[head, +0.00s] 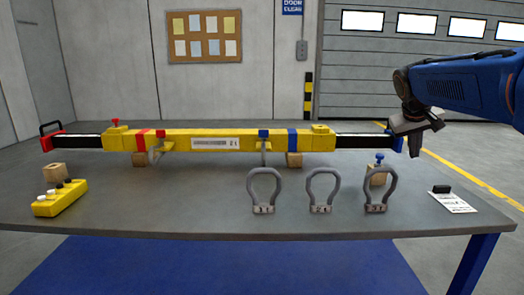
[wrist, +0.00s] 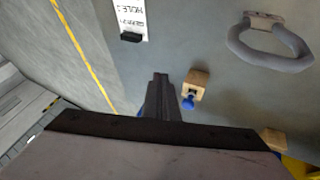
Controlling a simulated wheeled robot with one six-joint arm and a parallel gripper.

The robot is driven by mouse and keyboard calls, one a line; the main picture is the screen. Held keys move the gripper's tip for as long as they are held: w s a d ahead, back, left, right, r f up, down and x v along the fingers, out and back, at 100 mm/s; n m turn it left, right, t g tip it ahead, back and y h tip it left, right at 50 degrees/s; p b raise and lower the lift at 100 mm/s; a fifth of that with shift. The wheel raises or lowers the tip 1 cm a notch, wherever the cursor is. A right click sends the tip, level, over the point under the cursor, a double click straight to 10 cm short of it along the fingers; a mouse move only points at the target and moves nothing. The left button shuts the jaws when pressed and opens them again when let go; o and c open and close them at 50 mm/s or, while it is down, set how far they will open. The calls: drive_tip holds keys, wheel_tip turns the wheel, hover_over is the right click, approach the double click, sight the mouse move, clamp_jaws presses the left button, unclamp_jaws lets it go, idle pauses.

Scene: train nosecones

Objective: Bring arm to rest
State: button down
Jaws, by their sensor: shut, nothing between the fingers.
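My blue arm (head: 465,82) reaches in from the right edge of the head view. My gripper (head: 412,148) hangs above the right end of the table, fingers pointing down, next to the blue end of the long yellow bar. In the wrist view my gripper (wrist: 160,80) has its fingers together and holds nothing. It appears clear of the tabletop, beside a wooden block with a blue knob (wrist: 188,102).
The grey table (head: 180,205) carries a yellow bar (head: 280,141) on wooden blocks, several grey shackles (head: 322,190), a yellow button box (head: 60,198) and a white label with a black piece (head: 455,203).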

drive_tip(key=s+a+f+y, duration=0.1)
drive_tip(key=s+a+f, duration=0.4)
drive_tip(key=s, duration=0.6)
drive_tip(key=s+a+f+y, duration=0.2)
drive_tip(key=s+a+f, duration=0.4)
drive_tip(key=s+f, duration=0.3)
drive_tip(key=s+a+f+n+y, duration=0.1)
drive_tip(key=s+a+f, duration=0.5)
drive_tip(key=s, duration=0.7)
drive_tip(key=shift+s+a+f+y, duration=0.15)
drive_tip(key=shift+s+f+y, duration=0.25)
drive_tip(key=shift+f, duration=0.45)
